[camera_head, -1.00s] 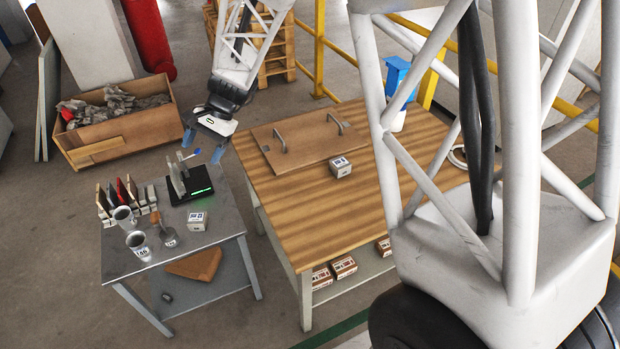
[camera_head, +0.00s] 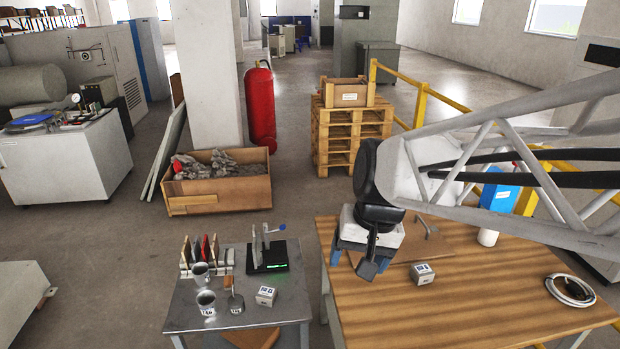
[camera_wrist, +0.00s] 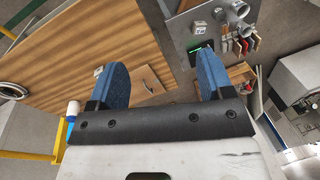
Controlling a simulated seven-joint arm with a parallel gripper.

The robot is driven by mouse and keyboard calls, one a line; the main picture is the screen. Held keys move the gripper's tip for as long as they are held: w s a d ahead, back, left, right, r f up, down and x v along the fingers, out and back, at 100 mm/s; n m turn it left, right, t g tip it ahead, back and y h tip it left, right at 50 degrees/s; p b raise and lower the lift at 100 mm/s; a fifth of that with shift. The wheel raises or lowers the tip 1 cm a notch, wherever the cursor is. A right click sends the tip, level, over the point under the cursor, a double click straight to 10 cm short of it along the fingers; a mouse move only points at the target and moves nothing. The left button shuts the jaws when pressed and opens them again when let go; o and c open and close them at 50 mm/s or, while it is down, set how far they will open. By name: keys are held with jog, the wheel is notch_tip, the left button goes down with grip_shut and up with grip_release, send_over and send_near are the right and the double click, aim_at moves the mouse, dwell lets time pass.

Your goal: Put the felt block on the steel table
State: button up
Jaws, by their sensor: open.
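The steel table (camera_head: 187,313) is the small grey table at the lower left; it also shows at the upper right of the wrist view (camera_wrist: 178,31). I cannot make out a thing that is surely the felt block. A small pale labelled block (camera_head: 423,273) lies on the wooden table, and a similar one (camera_head: 266,296) on the steel table; their material is unclear. My gripper (camera_head: 361,264) is above the left part of the wooden table, right of the steel table. In the wrist view its blue fingers (camera_wrist: 162,66) are apart with nothing between them.
The steel table carries a black device (camera_head: 268,256) with a green light, metal cups (camera_head: 206,303), a wooden-handled tool (camera_head: 235,302) and a rack of tiles (camera_head: 205,255). The wooden table (camera_head: 470,310) holds a handled board (camera_head: 432,245) and a coiled ring (camera_head: 571,290). Its front middle is clear.

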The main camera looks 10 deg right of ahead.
jog(key=s+d+n+t+h, duration=0.1)
jog(key=s+d+n+h, duration=0.1)
jog(key=s, duration=0.6)
jog(key=shift+s+d+r, duration=0.35)
jog(key=shift+s+d, duration=0.05)
jog(key=shift+d, duration=0.4)
jog(key=shift+c, duration=0.5)
dwell(0.4)
